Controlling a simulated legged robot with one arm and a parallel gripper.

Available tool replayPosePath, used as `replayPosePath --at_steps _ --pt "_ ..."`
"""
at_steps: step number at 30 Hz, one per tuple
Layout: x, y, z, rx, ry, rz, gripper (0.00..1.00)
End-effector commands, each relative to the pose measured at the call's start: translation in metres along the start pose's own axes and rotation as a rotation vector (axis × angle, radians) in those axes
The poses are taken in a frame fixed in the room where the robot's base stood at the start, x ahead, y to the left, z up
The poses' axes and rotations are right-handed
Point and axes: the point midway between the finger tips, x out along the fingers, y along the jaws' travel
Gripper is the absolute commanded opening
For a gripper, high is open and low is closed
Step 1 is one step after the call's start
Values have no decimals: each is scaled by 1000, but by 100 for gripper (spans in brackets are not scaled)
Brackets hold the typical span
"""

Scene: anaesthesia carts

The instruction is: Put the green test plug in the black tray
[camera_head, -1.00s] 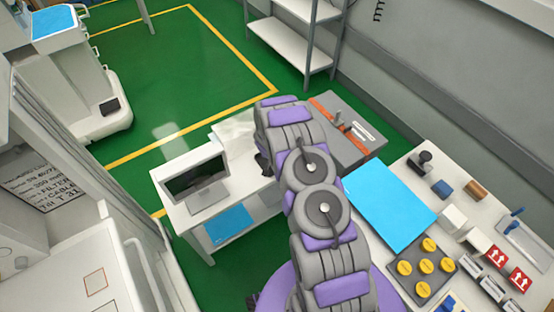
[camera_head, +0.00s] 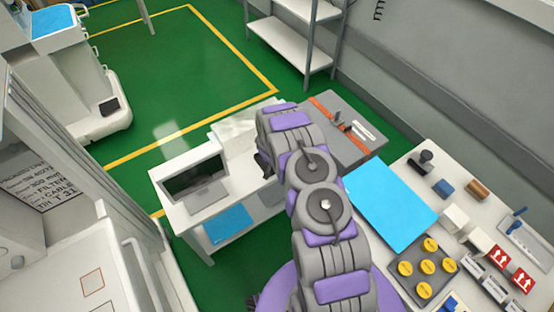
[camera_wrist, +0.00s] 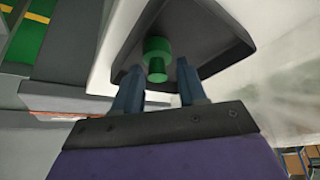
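In the wrist view the green test plug (camera_wrist: 157,56) stands on the black tray (camera_wrist: 205,42), its wider end away from my gripper and its narrower stub toward it. My gripper (camera_wrist: 158,80) is open, with one blue-grey finger on each side of the stub. Gaps show between the fingers and the plug, so it looks free of them. In the head view my arm covers most of that spot. Neither the plug nor the tray can be made out there.
A white bench (camera_head: 180,218) with a monitor (camera_head: 193,177) stands left of my arm. A grey-topped cart (camera_head: 352,112) stands beyond it. At right, a table carries a blue mat (camera_head: 391,205), a plate with yellow caps (camera_head: 424,268) and small boxes. Green floor lies open behind.

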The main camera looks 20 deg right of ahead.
Motion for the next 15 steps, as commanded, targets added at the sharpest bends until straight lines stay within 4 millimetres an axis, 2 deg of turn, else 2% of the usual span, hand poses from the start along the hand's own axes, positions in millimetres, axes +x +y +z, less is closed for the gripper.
replayPosePath --at_steps 10,15 --pt "-1 0 -1 0 0 0 47" --pt "-16 0 -1 -3 0 0 47"
